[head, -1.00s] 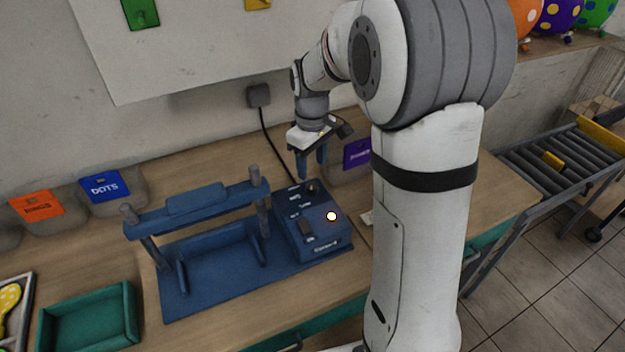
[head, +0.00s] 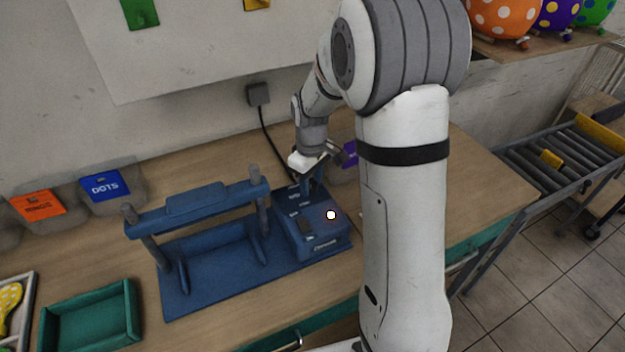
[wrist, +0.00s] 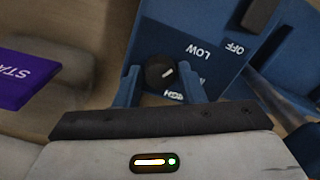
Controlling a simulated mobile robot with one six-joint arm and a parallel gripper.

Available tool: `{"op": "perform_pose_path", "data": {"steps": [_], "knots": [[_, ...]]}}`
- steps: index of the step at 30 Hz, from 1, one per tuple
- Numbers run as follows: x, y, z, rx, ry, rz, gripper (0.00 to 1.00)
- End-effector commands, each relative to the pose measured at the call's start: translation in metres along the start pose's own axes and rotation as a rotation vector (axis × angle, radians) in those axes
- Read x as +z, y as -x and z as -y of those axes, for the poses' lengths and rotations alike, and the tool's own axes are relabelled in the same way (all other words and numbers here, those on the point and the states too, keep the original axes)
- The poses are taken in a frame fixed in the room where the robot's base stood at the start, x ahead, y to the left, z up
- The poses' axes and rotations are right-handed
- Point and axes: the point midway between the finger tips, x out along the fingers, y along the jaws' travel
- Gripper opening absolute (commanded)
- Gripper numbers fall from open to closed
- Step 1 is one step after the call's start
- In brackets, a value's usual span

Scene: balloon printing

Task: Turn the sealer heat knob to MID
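The blue sealer (head: 215,268) stands on the workbench, with its control box (head: 322,232) at its right end. In the wrist view the round black heat knob (wrist: 159,68) carries a short white mark toward the right, roughly on the LOW and M side. The LOW label (wrist: 198,51) and the HIGH label (wrist: 174,96) are readable; the label between them is partly hidden. My gripper (wrist: 160,88) is open, with one blue finger on each side of the knob and small gaps showing. In the head view my gripper (head: 312,182) is down at the box's back part and hides the knob.
A black switch (wrist: 259,14) sits beside an OFF label on the box. A lit spot (head: 331,215) shows on the box top. A purple STARS bin label (wrist: 22,72) is close to my gripper's left. A green tray (head: 92,318) lies left of the sealer.

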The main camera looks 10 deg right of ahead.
Motion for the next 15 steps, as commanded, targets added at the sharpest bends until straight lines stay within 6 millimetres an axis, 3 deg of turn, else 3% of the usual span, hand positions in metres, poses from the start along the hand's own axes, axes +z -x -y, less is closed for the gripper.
{"op": "perform_pose_path", "data": {"steps": [10, 15], "knots": [[0.0002, 0.0003, -0.0004, 0.000, -0.001, 0.000, 0.08], [0.0011, 0.0002, -0.0017, 0.001, -0.010, 0.000, 0.08]]}}
